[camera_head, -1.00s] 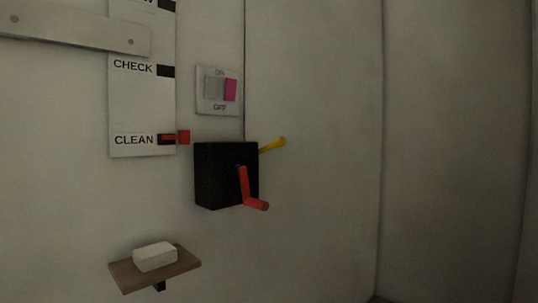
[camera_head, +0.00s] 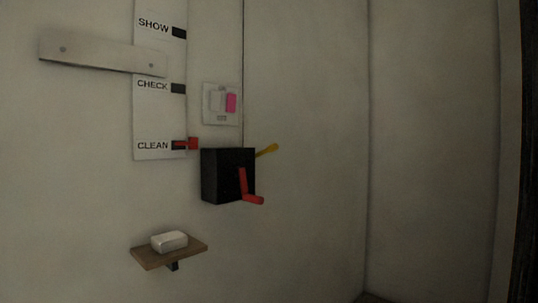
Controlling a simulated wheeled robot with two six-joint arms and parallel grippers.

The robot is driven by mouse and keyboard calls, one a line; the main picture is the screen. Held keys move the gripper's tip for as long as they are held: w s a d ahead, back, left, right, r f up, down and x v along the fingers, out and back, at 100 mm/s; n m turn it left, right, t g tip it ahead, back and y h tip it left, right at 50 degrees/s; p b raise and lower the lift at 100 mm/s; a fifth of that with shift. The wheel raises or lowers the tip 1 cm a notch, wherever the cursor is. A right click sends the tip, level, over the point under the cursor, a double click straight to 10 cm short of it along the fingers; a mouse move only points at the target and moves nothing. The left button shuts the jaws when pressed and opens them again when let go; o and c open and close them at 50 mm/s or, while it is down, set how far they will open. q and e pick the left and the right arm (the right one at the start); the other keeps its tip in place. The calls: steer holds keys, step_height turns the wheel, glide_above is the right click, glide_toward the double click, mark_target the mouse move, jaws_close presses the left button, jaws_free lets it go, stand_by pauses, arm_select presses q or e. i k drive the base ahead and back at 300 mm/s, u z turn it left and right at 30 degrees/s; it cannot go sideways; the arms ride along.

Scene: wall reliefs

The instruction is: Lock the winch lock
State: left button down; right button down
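A black winch box (camera_head: 220,176) is mounted on the wall near the middle of the head view. A red crank handle (camera_head: 245,187) is on its front, hanging down with its grip pointing right. A yellow lever (camera_head: 267,151) sticks out from the box's upper right side, tilted up to the right. It looks like the winch lock, but its lock state cannot be told from here. Neither of my grippers is in view.
A label strip (camera_head: 157,115) with SHOW, CHECK and CLEAN has a red slider (camera_head: 192,143) at CLEAN. A switch plate (camera_head: 221,103) sits above the box. A wooden shelf (camera_head: 150,261) holds a white block (camera_head: 169,241). The wall to the right is bare.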

mark_target(272, 147)
steer(key=u, duration=1.35)
steer(key=i, duration=0.55)
steer(key=z, duration=1.65)
